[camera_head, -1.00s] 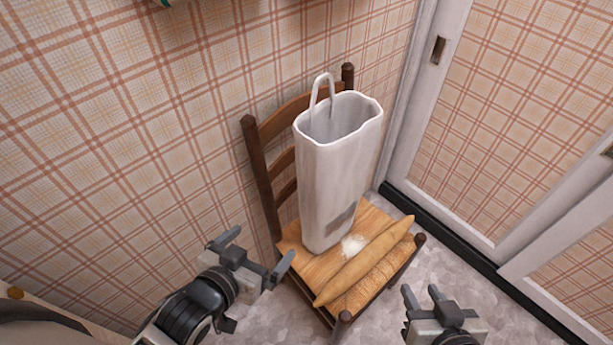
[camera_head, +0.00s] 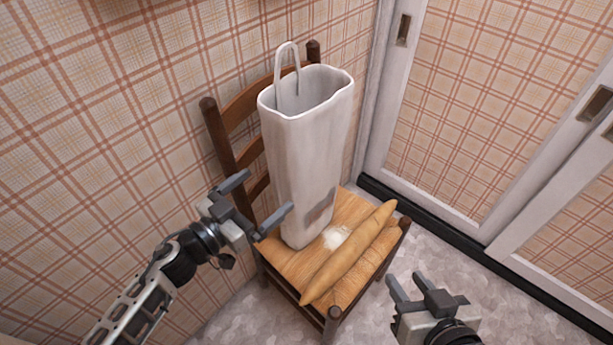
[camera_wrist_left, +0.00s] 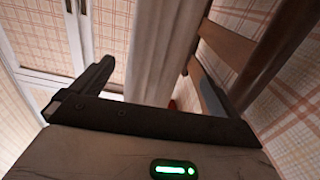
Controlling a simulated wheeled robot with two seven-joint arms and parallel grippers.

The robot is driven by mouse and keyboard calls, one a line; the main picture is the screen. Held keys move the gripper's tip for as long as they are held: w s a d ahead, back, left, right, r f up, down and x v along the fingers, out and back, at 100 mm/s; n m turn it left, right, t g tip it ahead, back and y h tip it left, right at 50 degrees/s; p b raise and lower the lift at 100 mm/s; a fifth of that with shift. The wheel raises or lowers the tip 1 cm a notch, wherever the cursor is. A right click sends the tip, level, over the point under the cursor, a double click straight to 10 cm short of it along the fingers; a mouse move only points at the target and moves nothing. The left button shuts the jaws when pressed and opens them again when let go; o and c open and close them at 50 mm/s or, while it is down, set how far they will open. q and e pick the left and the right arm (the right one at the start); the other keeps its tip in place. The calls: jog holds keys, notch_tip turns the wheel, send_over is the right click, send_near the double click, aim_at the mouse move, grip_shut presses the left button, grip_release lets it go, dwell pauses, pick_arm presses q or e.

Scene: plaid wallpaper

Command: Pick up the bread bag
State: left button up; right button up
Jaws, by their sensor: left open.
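The white bread bag (camera_head: 305,150) stands upright on the seat of a wooden chair (camera_head: 344,213), with an open top and a looped handle. It also shows in the left wrist view (camera_wrist_left: 158,55), between my left gripper's fingers as seen from there. My left gripper (camera_head: 262,200) is open and empty, just left of the bag's lower part. I cannot tell whether it touches the bag. My right gripper (camera_head: 406,287) is at the lower right, in front of the chair, its fingers apart with nothing between them.
A long baguette (camera_head: 348,252) lies across the front of the seat, beside a white floury patch (camera_head: 336,237). The chair's back (camera_head: 240,150) rises behind the bag near the plaid wall. Sliding doors (camera_head: 470,110) stand at the right. Grey floor (camera_head: 450,255) is clear in front of them.

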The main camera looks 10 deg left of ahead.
aim_at(279, 180)
pick_arm(q)
jog(key=shift+b+x, duration=0.35)
jog(key=shift+x, duration=3.2)
jog(key=shift+f, duration=0.1)
jog(key=c, duration=1.1)
